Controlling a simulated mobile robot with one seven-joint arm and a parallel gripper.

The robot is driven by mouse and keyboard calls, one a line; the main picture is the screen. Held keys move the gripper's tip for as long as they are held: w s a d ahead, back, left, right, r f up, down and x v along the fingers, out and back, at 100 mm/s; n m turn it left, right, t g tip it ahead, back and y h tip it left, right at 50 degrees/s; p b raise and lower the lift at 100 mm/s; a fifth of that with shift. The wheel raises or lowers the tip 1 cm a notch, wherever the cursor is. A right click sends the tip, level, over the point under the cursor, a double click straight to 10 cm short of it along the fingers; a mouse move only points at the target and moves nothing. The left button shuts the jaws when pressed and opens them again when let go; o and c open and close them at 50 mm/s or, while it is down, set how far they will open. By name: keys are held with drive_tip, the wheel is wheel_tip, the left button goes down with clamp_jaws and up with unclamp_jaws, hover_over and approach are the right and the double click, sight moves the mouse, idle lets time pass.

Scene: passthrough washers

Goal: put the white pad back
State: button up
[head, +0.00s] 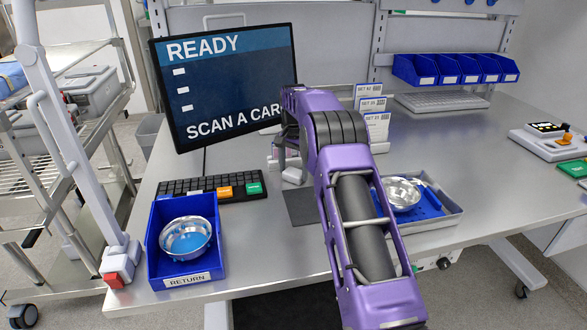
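I cannot pick out the white pad for certain. Small pale shapes (293,173) show under my wrist, and I cannot tell whether they are gripper parts or the pad. My purple arm reaches over the table, and its wrist bends down left of the card stands. My gripper (285,163) is low over the table behind a dark grey mat (301,207). Its fingers are too small and too hidden to read. A grey tray (440,221) with a blue lining stands right of my arm. It holds a silver bowl (402,194) and a blue item (430,197). My arm hides its left part.
A blue RETURN bin (187,279) with a silver bowl (186,238) stands at the front left. Behind it are a black keyboard (205,188) and a monitor (225,80). White card stands (374,120) stand behind my arm.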

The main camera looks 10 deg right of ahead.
sight(293, 172)
drive_tip(key=shift+o, duration=0.7)
drive_tip(key=shift+r, duration=0.1)
wheel_tip(293, 172, up, 12)
drive_tip(key=p, duration=0.1)
drive_tip(key=shift+r, duration=0.1)
